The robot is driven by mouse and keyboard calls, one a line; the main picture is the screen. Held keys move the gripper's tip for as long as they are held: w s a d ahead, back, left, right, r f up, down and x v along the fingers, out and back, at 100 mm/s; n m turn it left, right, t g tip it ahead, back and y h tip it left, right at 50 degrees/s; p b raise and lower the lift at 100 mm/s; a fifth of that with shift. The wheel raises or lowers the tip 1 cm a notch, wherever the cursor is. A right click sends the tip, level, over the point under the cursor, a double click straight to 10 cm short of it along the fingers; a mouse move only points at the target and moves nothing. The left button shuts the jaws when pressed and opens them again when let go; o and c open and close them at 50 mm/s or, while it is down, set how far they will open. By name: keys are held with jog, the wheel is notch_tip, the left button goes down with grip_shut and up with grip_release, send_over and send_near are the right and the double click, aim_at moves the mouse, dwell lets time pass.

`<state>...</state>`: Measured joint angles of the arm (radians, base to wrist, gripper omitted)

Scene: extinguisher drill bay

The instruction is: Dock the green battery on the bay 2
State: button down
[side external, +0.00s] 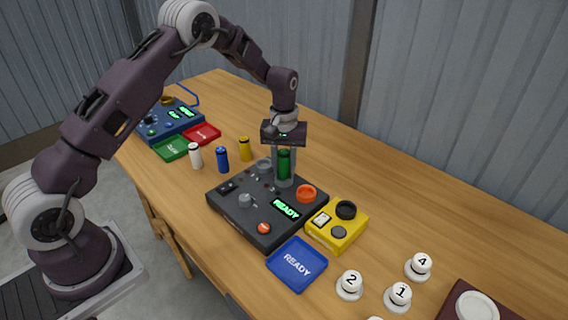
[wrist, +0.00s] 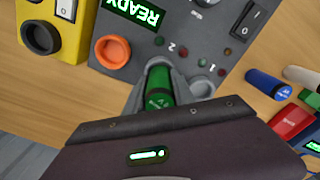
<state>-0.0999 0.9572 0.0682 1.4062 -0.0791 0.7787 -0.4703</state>
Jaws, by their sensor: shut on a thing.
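The green battery (side external: 284,163) is upright between the fingers of my gripper (side external: 284,176), over the back edge of the dark grey console (side external: 240,213). In the wrist view the green battery (wrist: 158,88) lines up with a grey rounded socket (wrist: 158,63) near the printed 2, the bay 2. My gripper is shut on the battery. Its lower end is hidden, so I cannot tell whether it is fully seated. The bay 1 socket (wrist: 201,86), near the printed 1, looks empty beside it. The console's display (side external: 286,209) reads READY in green.
White (side external: 195,156), blue (side external: 222,159) and yellow (side external: 245,149) batteries stand left of the console. A yellow box (side external: 337,226) and a blue READY tray (side external: 297,264) sit close to it. Numbered white knobs (side external: 398,296) stand at the front right. The table's back right is clear.

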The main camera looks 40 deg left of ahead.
jog(key=shift+f, duration=0.55)
jog(key=c, duration=1.3)
grip_release()
jog(key=shift+c, duration=0.2)
jog(key=shift+r, duration=5.5)
